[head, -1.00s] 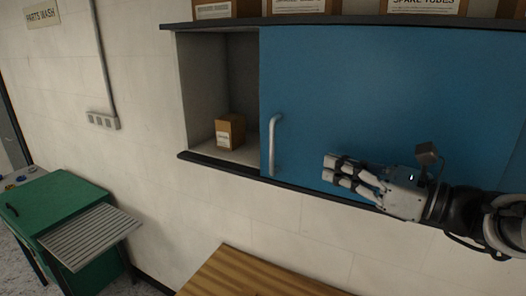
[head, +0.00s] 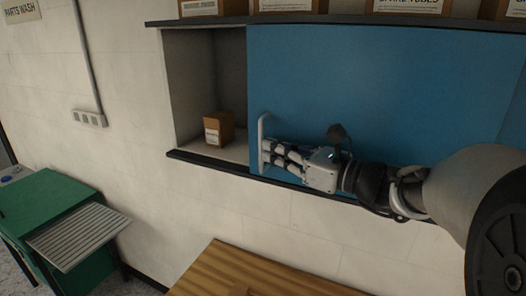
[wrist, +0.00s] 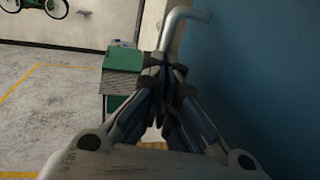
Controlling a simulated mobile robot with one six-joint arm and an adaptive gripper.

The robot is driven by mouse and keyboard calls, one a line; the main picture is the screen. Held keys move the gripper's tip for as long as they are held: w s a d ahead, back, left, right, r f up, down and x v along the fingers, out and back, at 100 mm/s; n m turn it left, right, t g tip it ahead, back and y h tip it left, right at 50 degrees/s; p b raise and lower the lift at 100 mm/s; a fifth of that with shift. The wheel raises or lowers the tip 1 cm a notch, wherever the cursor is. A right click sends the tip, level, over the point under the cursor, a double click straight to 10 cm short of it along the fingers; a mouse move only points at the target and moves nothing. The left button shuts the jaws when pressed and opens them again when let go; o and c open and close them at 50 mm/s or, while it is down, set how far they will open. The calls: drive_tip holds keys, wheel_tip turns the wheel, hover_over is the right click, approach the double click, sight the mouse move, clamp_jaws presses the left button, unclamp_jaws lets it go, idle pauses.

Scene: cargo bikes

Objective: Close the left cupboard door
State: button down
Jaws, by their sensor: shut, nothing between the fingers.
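The left cupboard door (head: 350,95) is a blue sliding panel. It stands slid to the right, leaving the left end of the cupboard open. Its pale bar handle (head: 262,130) is upright near the door's left edge, and the handle also shows in the wrist view (wrist: 183,18). My gripper (head: 268,153) is shut and empty. Its fingertips are at the lower part of the handle, on its right side, pointing left. They look to be touching or very close to it; I cannot tell which.
A small cardboard box (head: 219,129) sits inside the open left bay. Labelled boxes (head: 290,6) stand on top of the cupboard. A wooden bench top (head: 240,272) is below, and a green parts washer (head: 50,215) is at the lower left.

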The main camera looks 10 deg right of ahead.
drive_tip(key=s+a+b+x, duration=0.1)
drive_tip(key=s+a+x, duration=0.1)
drive_tip(key=x, duration=1.2)
drive_tip(key=s+a+b+x, duration=0.1)
drive_tip(key=s+a+x, duration=0.1)
drive_tip(key=x, duration=1.2)
drive_tip(key=shift+w+a, duration=0.3)
drive_tip(key=shift+b, duration=0.3)
